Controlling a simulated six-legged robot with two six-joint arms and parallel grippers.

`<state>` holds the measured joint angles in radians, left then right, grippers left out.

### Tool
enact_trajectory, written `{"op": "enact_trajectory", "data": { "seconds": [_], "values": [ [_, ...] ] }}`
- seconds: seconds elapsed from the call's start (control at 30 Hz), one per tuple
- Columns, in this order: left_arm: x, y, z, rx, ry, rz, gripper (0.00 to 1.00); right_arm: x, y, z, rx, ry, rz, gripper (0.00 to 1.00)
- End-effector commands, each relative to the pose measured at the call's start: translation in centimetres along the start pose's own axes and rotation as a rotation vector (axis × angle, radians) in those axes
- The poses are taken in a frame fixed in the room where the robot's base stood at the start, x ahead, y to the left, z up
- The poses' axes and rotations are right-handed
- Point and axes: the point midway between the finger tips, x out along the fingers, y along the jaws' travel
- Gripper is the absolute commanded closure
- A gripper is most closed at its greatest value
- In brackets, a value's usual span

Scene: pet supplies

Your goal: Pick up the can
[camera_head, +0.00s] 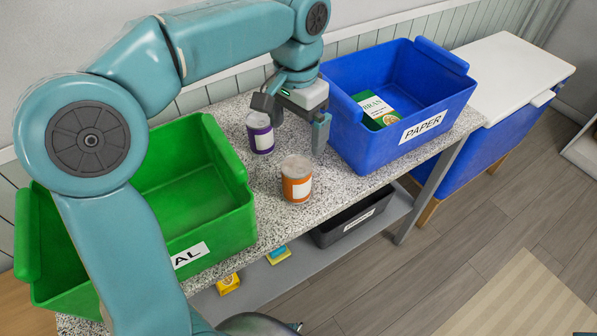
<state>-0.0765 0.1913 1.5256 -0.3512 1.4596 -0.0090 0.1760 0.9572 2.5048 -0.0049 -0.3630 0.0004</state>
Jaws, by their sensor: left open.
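An orange can (297,180) with a pale label and a grey lid stands upright on the speckled counter (340,178). A smaller purple can (260,133) with a pale label stands upright behind it and to the left. My left gripper (292,140) is open and points down over the counter. Its fingers are behind the orange can and to the right of the purple can, one finger close to the purple can. I cannot tell whether that finger touches it. Nothing shows held between the fingers. My right gripper is not in view.
A green bin (200,207) stands at the left, partly hidden by my left arm. A blue bin labelled PAPER (365,148) holds a green and white box (378,111). A black bin (345,222) and small boxes (228,284) sit on the lower shelf.

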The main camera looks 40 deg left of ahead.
Motion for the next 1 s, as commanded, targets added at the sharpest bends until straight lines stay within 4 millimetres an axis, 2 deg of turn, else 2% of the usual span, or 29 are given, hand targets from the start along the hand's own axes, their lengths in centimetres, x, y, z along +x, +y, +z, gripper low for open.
{"op": "enact_trajectory", "data": {
  "seconds": [0.1,0.3,0.4,0.57,0.83,1.0],
  "values": [
    [3.1,0.2,0.4,-0.001,-0.006,0.000,0.01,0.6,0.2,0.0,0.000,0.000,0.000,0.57],
    [7.5,0.3,0.6,0.000,-0.004,0.000,0.01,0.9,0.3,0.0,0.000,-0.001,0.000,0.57],
    [8.8,0.3,0.5,0.000,-0.003,0.000,0.01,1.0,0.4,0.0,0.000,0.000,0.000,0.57],
    [9.9,0.3,0.4,0.000,-0.002,0.000,0.01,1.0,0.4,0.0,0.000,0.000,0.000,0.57],
    [14.0,0.3,0.4,-0.001,-0.003,0.000,0.01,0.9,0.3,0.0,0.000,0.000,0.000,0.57],
    [14.9,0.2,0.2,-0.001,0.000,0.000,0.01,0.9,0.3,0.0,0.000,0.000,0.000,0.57]
  ]
}}
